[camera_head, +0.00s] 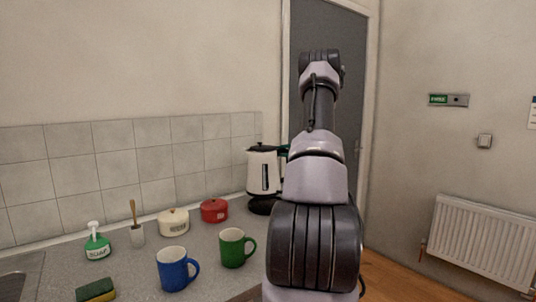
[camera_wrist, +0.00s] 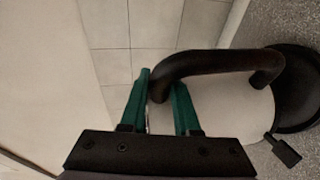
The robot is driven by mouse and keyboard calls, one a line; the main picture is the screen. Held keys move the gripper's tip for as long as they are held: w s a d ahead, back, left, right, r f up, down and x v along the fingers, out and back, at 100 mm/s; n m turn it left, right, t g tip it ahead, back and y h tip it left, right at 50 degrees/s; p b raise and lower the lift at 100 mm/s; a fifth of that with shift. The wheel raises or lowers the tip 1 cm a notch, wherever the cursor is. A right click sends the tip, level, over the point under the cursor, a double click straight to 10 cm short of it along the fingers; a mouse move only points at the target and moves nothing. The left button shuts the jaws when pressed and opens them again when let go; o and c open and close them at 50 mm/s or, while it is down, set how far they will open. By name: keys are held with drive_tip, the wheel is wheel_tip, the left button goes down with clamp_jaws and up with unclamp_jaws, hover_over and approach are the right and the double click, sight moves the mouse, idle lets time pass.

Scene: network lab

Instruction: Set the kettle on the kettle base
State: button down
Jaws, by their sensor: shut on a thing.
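The kettle (camera_head: 259,171) is white with a black lid and a dark window strip, upright at the far end of the counter. Its black handle (camera_wrist: 215,62) shows in the wrist view. My gripper (camera_wrist: 164,98) has green fingers shut around the upper part of the handle. In the head view my arm hides most of the gripper. The black round kettle base (camera_head: 262,206) is directly under the kettle, and it also shows at the right of the wrist view (camera_wrist: 302,95). I cannot tell whether the kettle touches the base or hangs slightly above it.
A red pot (camera_head: 214,211), a cream pot (camera_head: 173,223), a green mug (camera_head: 232,248) and a blue mug (camera_head: 173,269) stand left of the kettle. A soap bottle (camera_head: 97,246), a brush (camera_head: 136,235) and a sponge (camera_head: 96,290) are farther left. A tiled wall (camera_head: 140,165) runs behind.

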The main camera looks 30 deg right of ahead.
drive_tip(key=shift+w+d+r+m+h, duration=0.15)
drive_tip(key=shift+d+m+h, duration=0.15)
drive_tip(key=shift+d, duration=0.75)
drive_tip(key=shift+d+f, duration=0.3)
drive_tip(key=shift+f, duration=2.65)
drive_tip(key=shift+a+f, duration=0.1)
drive_tip(key=shift+f, duration=0.5)
drive_tip(key=c, duration=0.9)
unclamp_jaws()
drive_tip(key=shift+f, duration=0.3)
drive_tip(key=shift+v, duration=5.6)
drive_tip(key=shift+a, duration=0.15)
drive_tip(key=shift+a, duration=0.1)
